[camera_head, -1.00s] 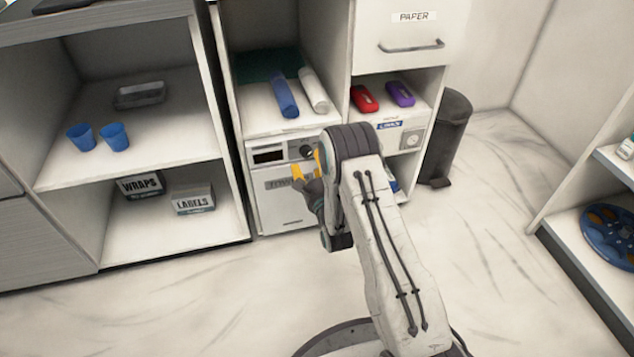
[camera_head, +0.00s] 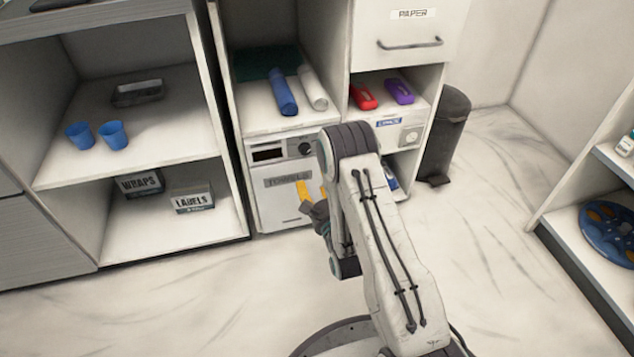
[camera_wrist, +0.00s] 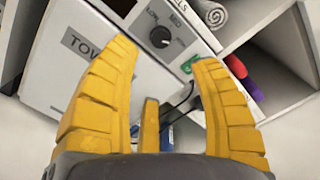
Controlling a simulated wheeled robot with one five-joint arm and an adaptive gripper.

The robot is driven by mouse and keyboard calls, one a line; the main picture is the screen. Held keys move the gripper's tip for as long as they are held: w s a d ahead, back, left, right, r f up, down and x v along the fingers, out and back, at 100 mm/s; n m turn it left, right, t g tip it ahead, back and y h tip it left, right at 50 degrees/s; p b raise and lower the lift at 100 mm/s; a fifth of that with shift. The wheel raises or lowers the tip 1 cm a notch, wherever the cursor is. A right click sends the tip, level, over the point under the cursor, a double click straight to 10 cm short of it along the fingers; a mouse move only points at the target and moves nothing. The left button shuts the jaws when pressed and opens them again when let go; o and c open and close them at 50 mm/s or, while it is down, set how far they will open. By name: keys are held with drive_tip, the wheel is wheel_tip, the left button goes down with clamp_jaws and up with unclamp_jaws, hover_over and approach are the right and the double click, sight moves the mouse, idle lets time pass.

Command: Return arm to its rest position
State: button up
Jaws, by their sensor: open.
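My gripper (camera_head: 312,198) is open and points at the front of a white towel warmer (camera_head: 283,210) in the head view. The warmer's door looks closed. In the head view my arm hides part of the cabinet and one side of the gripper.
Above the warmer lie a blue roll (camera_head: 283,92) and a white roll (camera_head: 312,88). Open shelves at left hold blue cups (camera_head: 113,135) and boxes (camera_head: 192,198). A dark bin (camera_head: 446,135) stands at right. The floor (camera_head: 160,300) in front is clear.

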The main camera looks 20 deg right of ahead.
drive_tip(key=s+r+n+g+p, duration=0.25)
drive_tip(key=r+n+p, duration=0.35)
drive_tip(key=r+p, duration=0.75)
drive_tip(key=s+r+n+g+p, duration=0.1)
drive_tip(key=r+n+g+p, duration=0.45)
drive_tip(key=r, duration=1.35)
drive_tip(key=s+r+n+g+p, duration=0.6)
drive_tip(key=s+r+n+p, duration=0.6)
drive_tip(key=s+r+p, duration=1.1)
drive_tip(key=s+r, duration=0.3)
drive_tip(key=s, duration=0.3)
drive_tip(key=shift+r+n+g, duration=0.3)
drive_tip(key=shift+n, duration=0.05)
drive_tip(key=shift+d, duration=0.1)
